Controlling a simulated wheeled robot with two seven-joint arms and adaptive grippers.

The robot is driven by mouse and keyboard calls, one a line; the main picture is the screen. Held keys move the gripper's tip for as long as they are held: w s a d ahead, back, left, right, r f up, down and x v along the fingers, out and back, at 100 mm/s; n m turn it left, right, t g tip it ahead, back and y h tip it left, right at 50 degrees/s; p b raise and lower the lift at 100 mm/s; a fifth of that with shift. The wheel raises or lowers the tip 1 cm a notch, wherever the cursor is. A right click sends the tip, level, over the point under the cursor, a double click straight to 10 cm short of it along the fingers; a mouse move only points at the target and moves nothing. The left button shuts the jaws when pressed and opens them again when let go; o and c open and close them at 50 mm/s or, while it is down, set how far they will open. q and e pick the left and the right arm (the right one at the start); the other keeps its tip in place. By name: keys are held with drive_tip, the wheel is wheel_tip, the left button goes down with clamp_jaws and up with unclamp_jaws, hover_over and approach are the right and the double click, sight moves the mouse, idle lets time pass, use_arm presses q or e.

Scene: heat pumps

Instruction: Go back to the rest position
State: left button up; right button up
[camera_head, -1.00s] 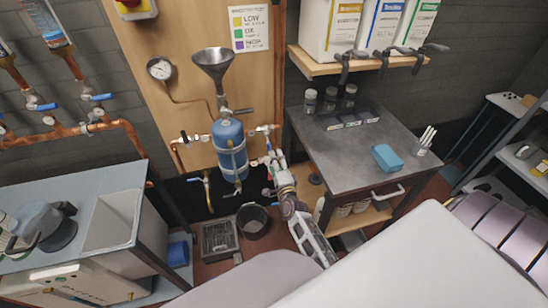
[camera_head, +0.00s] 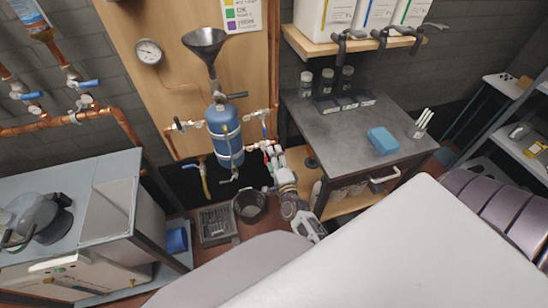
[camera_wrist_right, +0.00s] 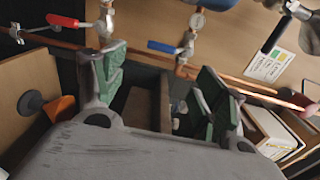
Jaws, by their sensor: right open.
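My right gripper (camera_head: 274,158) is in front of the pipework, just right of the blue tank (camera_head: 224,135). In the right wrist view its two green-padded fingers (camera_wrist_right: 162,78) are spread apart with nothing between them. Beyond them are copper pipes with a red-handled valve (camera_wrist_right: 66,21) and a blue-handled valve (camera_wrist_right: 162,46). In the head view the gripper overlaps the lower right pipe, and I cannot tell whether they touch. My left gripper is not in view.
A black bucket (camera_head: 249,205) and a grey crate (camera_head: 216,225) are on the floor below the tank. A grey-topped counter (camera_head: 98,173) is at left.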

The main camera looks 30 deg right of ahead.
idle(0.4)
